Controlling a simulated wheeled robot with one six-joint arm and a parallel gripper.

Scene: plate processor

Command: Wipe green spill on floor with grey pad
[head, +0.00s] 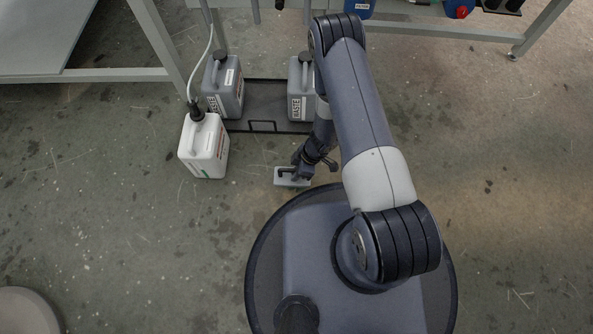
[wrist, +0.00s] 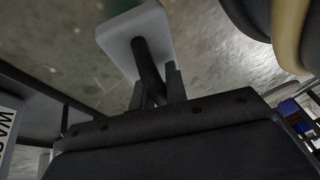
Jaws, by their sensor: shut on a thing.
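The grey pad (head: 284,182) is a light, flat block at or just above the floor, in front of the black tray. I cannot tell whether it touches the floor. My gripper (head: 299,172) is over the pad and shut on its dark handle. In the wrist view the pad (wrist: 135,28) is at the top, with the handle (wrist: 148,66) between the fingers of my gripper (wrist: 160,88). I cannot make out a clear green spill in either view; the pad and my arm hide part of the floor.
A white jug (head: 204,146) stands left of the pad. Table legs (head: 163,45) rise behind.

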